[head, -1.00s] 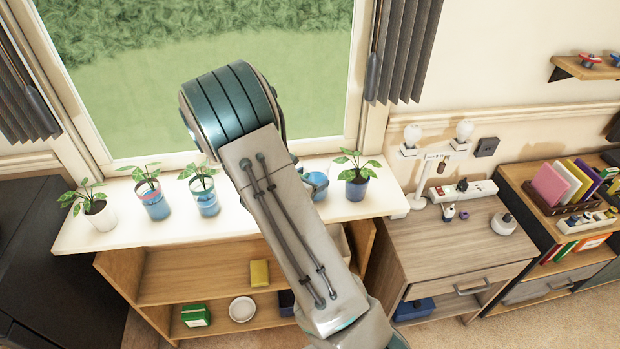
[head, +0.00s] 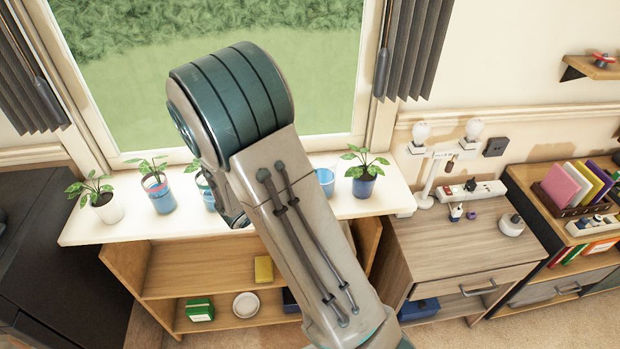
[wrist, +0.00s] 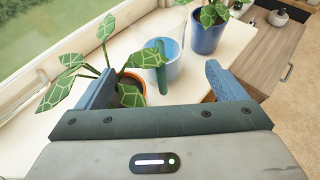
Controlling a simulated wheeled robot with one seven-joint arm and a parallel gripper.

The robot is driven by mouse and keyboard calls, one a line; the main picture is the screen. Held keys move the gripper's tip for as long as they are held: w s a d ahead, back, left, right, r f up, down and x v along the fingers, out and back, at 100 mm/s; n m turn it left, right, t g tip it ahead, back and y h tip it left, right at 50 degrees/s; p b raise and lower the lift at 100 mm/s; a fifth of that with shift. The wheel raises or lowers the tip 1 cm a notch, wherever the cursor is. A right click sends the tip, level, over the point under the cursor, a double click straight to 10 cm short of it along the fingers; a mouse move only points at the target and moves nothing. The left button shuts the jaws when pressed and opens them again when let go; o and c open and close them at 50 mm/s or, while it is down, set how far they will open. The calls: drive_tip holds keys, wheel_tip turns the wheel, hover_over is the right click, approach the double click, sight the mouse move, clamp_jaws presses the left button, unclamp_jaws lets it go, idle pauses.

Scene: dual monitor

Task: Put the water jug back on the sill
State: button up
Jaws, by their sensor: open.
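The water jug is a clear container with blue water in it (wrist: 171,72) and a green handle. In the wrist view it stands upright on the white sill (wrist: 235,55), ahead of my gripper (wrist: 158,70). The two blue fingers are wide apart and empty, and the handle shows between them. I cannot tell how far the jug is from the fingertips. In the head view the jug (head: 325,182) shows partly beside my arm, left of the blue plant pot. My arm hides the gripper there.
A plant in an orange-rimmed pot (wrist: 131,82) is close by my left finger, its leaves spreading around it. A blue plant pot (wrist: 207,35) stands beyond the jug to the right. More potted plants, including a white pot (head: 109,208), line the sill's left. A wooden cabinet (head: 440,240) stands right.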

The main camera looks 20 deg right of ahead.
drive_tip(key=s+r+m+g+y, duration=0.2)
drive_tip(key=s+r+m+g, duration=0.1)
drive_tip(key=s+m, duration=0.35)
drive_tip(key=s+r+m+g+y, duration=0.2)
drive_tip(key=s+r+m, duration=0.2)
drive_tip(key=s+m, duration=0.25)
drive_tip(key=s+a+r+m+t+y, duration=0.2)
drive_tip(key=s+a+r+m+y, duration=0.3)
drive_tip(key=m, duration=0.5)
drive_tip(key=s+a+y, duration=0.2)
drive_tip(key=s, duration=0.1)
drive_tip(key=shift+s+a+r+m+y, duration=0.25)
drive_tip(key=shift+s+m+y, duration=0.15)
